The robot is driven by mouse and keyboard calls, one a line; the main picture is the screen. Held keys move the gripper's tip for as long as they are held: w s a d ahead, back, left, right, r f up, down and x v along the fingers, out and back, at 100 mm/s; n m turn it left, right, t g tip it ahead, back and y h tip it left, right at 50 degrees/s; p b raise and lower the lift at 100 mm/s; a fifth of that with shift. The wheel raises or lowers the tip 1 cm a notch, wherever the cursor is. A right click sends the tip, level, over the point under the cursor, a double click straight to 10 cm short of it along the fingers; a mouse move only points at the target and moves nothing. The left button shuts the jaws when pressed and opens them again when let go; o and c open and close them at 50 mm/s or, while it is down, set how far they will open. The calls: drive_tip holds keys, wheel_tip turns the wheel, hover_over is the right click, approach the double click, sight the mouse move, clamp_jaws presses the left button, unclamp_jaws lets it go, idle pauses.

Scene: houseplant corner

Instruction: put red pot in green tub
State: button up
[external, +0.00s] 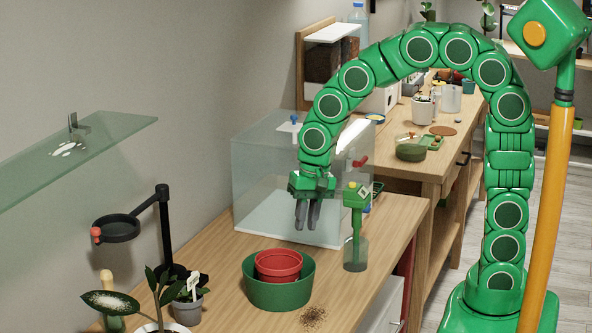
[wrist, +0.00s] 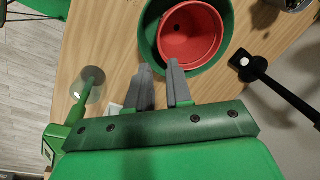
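The red pot (external: 278,264) stands inside the green tub (external: 279,296) on the wooden bench, with its rim a little above the tub's rim. In the wrist view the red pot (wrist: 191,34) looks upright, off to one side within the green tub (wrist: 149,35). My gripper (external: 306,226) is above the bench, just behind and above the tub, pointing down and apart from the pot. In the wrist view its two grey fingers (wrist: 161,76) are apart with nothing between them.
A clear box (external: 262,190) is behind my gripper. A black stand with a ring (external: 118,230) and potted plants (external: 187,306) are at the left. Dark soil (external: 313,317) lies in front.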

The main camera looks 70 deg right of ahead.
drive_tip(key=s+d+r+n+g, duration=0.1)
drive_tip(key=s+d+n, duration=0.2)
drive_tip(key=s, duration=0.6)
drive_tip(key=s+d+r+n+g, duration=0.1)
drive_tip(key=s+d+n, duration=0.2)
drive_tip(key=s, duration=0.7)
drive_tip(key=s+d+r+n+g+h, duration=0.1)
drive_tip(key=s+d+n, duration=0.2)
drive_tip(key=s, duration=0.6)
drive_tip(key=shift+s+d+r, duration=0.25)
drive_tip(key=shift+d+r, duration=0.1)
drive_tip(key=shift+r, duration=0.05)
